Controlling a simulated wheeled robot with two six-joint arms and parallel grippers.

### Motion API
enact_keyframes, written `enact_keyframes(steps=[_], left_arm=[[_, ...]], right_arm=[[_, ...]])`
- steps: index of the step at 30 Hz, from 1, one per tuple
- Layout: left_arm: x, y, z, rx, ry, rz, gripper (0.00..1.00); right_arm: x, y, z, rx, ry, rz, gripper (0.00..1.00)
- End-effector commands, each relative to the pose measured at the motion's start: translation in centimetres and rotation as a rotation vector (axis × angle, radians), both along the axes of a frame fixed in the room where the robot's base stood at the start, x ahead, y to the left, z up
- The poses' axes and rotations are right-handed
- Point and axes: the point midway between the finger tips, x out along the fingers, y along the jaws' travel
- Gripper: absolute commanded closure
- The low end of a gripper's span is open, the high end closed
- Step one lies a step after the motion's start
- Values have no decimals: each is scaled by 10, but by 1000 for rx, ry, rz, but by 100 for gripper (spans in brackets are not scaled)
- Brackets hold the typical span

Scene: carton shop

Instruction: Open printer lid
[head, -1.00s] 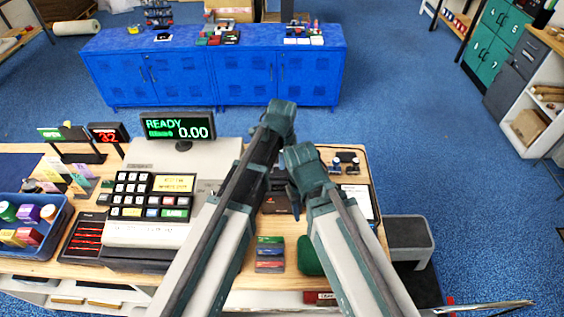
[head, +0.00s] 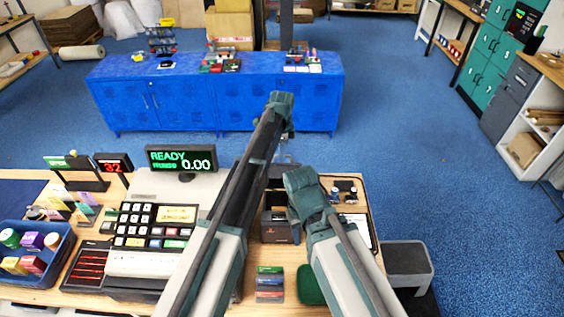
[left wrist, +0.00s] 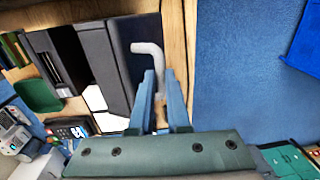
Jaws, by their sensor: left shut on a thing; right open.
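The printer (head: 281,228) is a dark box on the counter, seen between my arms in the head view and partly covered by them. In the left wrist view, its dark body with a slot (left wrist: 58,62) lies beside a dark lid panel (left wrist: 103,62). I cannot tell the lid's angle. A grey bent handle (left wrist: 150,52) stands at the lid's edge. My left gripper (left wrist: 166,88) is shut on this handle; its fingers are mostly hidden behind the arm in the head view. My right gripper (head: 292,214) is open, just right of the printer, its fingers barely visible.
Left of the printer stand a cash register (head: 150,232) and its display (head: 182,158). Stacked coloured items (head: 270,284) and a green pad (head: 311,286) lie in front. A tray with small items (head: 345,192) is at right. Blue cabinets (head: 215,95) stand beyond open floor.

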Motion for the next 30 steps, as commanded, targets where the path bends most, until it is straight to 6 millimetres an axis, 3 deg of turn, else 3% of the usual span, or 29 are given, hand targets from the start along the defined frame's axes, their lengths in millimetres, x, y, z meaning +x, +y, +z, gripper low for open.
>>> enact_keyframes(steps=[1,6,15,30], left_arm=[[12,-1,-4,0,-1,2,100],[37,0,-13,0,-1,2,100],[71,0,-32,0,-4,2,100],[93,1,-47,2,-7,3,100]], right_arm=[[0,0,-4,0,0,0,50],[0,0,-13,0,-1,-1,50],[0,0,-32,1,-2,-3,50],[0,0,-47,1,-2,-3,50]])
